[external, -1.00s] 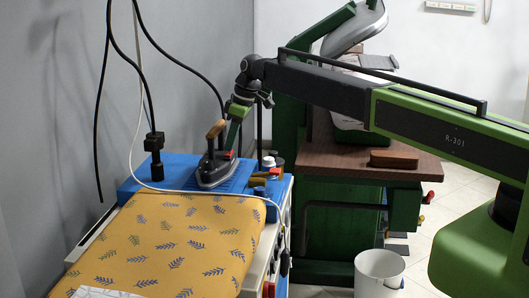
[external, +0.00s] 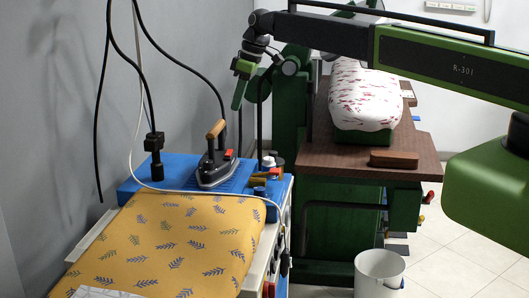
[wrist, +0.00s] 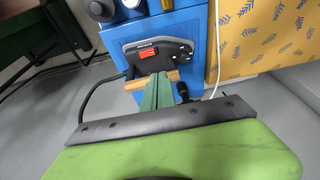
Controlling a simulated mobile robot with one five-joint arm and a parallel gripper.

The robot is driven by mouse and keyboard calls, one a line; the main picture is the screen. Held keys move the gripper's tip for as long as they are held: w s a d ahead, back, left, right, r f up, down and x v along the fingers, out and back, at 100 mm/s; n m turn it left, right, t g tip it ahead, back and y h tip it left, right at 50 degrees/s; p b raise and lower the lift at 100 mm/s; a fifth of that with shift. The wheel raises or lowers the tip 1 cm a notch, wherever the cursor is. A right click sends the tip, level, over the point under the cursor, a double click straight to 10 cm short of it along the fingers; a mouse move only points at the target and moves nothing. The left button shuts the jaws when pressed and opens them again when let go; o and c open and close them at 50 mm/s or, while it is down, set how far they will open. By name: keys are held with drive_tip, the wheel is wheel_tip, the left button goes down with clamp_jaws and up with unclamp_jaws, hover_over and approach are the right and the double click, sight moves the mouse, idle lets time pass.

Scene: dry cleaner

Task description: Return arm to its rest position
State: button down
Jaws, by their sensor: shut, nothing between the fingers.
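My arm (external: 420,55) reaches in from the right in the external view, raised above the work stations. My gripper (external: 238,95) hangs at its end, pointing down, above and a little right of the iron (external: 217,168) and clear of it. The iron, with a wooden handle and a red button, stands on the blue surface (external: 140,187). In the wrist view my green fingers (wrist: 157,92) are shut together and empty, and the iron (wrist: 150,52) shows beyond them.
A yellow leaf-patterned ironing board (external: 170,240) lies at front left. Cables hang along the wall. A press with a white-and-red padded cushion (external: 365,95) and a brown block (external: 394,158) stand at the right. A white bucket (external: 379,272) is on the floor.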

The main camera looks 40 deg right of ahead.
idle(0.3)
drive_tip(key=s+d+f+m+h+b, duration=0.1)
drive_tip(key=s+d+f+b, duration=0.1)
drive_tip(key=s+f+b, duration=0.45)
drive_tip(key=s+d+f+m+b, duration=0.15)
drive_tip(key=s+f+b, duration=0.25)
drive_tip(key=s, duration=0.6)
drive_tip(key=s+d+f+m+g+h+b, duration=0.1)
drive_tip(key=s+d+m, duration=0.1)
drive_tip(key=s, duration=0.7)
drive_tip(key=s+d+f+m+g, duration=0.1)
drive_tip(key=s+d+m, duration=0.2)
drive_tip(key=s, duration=0.6)
drive_tip(key=shift+f+m+h+b, duration=0.3)
drive_tip(key=shift+m+h+b, duration=0.1)
drive_tip(key=shift+m, duration=0.35)
drive_tip(key=c, duration=2.1)
unclamp_jaws()
drive_tip(key=shift+c, duration=0.2)
